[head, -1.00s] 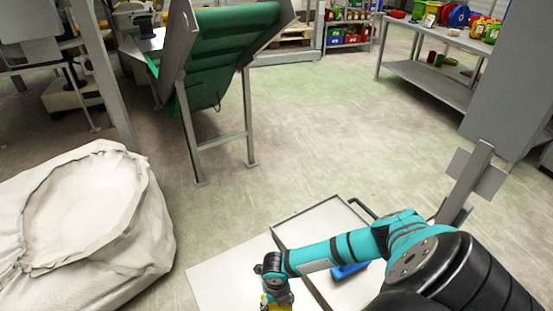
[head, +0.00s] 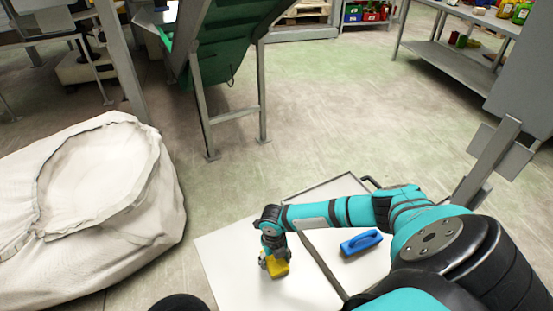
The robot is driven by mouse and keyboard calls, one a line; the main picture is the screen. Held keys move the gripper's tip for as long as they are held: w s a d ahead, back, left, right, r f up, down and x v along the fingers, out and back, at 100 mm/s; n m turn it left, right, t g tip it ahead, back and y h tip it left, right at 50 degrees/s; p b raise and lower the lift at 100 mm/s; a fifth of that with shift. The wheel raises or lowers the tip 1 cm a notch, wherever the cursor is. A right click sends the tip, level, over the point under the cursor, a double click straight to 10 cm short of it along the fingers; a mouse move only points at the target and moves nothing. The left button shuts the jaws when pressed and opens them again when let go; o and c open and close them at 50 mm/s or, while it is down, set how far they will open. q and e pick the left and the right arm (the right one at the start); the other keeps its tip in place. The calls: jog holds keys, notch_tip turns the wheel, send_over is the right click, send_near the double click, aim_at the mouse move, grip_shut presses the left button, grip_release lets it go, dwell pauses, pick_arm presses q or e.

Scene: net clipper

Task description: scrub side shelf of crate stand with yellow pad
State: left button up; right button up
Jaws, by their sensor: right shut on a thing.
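My right gripper (head: 273,258) is at the end of the teal arm in the lower middle of the head view. It is shut on a yellow pad (head: 279,269), which is at or just above the white side shelf (head: 225,262). I cannot tell whether the pad touches the surface. The crate stand's grey-rimmed top (head: 318,194) lies to the right of the shelf, partly hidden by my arm. My left gripper is not in view.
A blue-handled tool (head: 361,243) lies on the stand's top, right of the gripper. A large white sack (head: 95,215) stands at left. A green conveyor (head: 225,45) stands behind, and a grey shelved table (head: 455,60) at back right. Open floor lies between.

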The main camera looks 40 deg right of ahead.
jog(key=shift+w+d+f+b, duration=0.1)
jog(key=shift+w+f+b, duration=0.1)
jog(key=shift+w+b, duration=0.4)
jog(key=shift+w+d+f+b, duration=0.1)
jog(key=shift+w+d+b, duration=0.1)
jog(key=shift+w+b, duration=0.45)
jog(key=shift+w+d, duration=0.1)
jog(key=shift+w, duration=0.5)
jog(key=shift+w+d+b, duration=0.15)
jog(key=shift+w+b, duration=0.5)
jog(key=shift+w, duration=0.05)
jog(key=shift+w+d+b, duration=0.15)
jog(key=shift+w+b, duration=0.2)
jog(key=shift+w, duration=0.05)
jog(key=shift+w+r, duration=0.2)
jog(key=shift+w, duration=0.15)
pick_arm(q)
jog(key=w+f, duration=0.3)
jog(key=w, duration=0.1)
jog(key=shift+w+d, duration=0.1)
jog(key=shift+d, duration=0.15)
pick_arm(e)
jog(key=shift+r, duration=0.1)
